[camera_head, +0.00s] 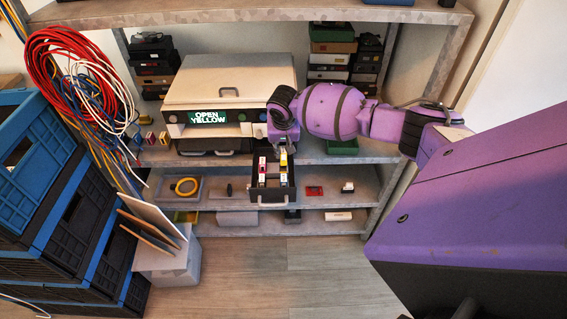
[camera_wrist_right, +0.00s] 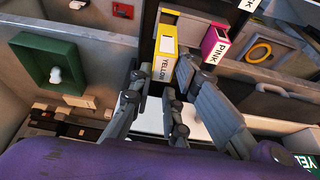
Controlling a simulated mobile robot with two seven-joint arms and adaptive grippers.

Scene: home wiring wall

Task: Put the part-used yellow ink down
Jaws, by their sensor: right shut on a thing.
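The yellow ink cartridge (camera_wrist_right: 165,62), with a white label reading YELLOW, lies between the fingers of my right gripper (camera_wrist_right: 158,82) in the wrist view. My right gripper is shut on it. In the head view the yellow cartridge (camera_head: 283,160) is in or just above the black pulled-out drawer (camera_head: 272,196), below my right gripper (camera_head: 283,146); I cannot tell whether it rests there. The pink ink cartridge (camera_wrist_right: 215,42) stands beside it in the drawer. The printer (camera_head: 230,80) shows OPEN YELLOW on its green screen (camera_head: 207,117). My left gripper is not in view.
A grey tray with a yellow ring (camera_head: 186,187) is left of the drawer. Blue and black crates (camera_head: 60,200) and cables crowd the left. The floor in front is clear.

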